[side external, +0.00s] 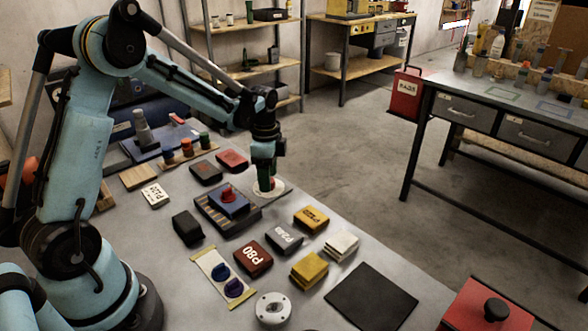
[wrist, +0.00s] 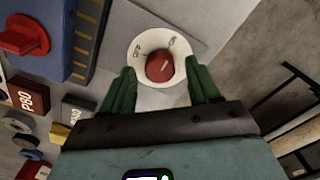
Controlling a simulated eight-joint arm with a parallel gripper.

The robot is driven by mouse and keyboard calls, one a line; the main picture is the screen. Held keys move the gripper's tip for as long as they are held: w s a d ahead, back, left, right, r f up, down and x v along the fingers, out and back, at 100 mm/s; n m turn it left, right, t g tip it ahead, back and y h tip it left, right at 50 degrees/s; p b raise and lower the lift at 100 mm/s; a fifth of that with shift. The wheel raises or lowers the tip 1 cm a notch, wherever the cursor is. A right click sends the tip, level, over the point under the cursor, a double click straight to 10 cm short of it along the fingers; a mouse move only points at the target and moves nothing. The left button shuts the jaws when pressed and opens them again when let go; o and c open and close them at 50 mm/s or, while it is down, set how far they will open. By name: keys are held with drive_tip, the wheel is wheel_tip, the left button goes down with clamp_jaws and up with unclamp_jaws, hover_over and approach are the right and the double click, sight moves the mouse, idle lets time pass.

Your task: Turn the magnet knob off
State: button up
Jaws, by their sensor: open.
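The round white dial (wrist: 146,44) with a red knob (wrist: 160,66) at its centre lies ahead of my gripper in the wrist view. Two small labels, seemingly OFF at left and ON at right, are on its upper part. A pale mark on the knob points up and right, toward the right label. In the side view the white dial (side external: 278,187) sits at the table's far edge. My gripper (side external: 265,180) points down over it. In the wrist view its green fingers are open, one on each side of the knob, with visible gaps; contact is not seen.
A blue block with another red knob (wrist: 25,40) is at left; it also shows in the side view (side external: 233,207). Sanding blocks, such as the P80 block (side external: 253,259), and a black pad (side external: 371,297) lie nearer. Open floor lies beyond the table edge.

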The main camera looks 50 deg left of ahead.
drive_tip(key=shift+f, duration=0.25)
drive_tip(key=c, duration=1)
drive_tip(key=shift+c, duration=0.2)
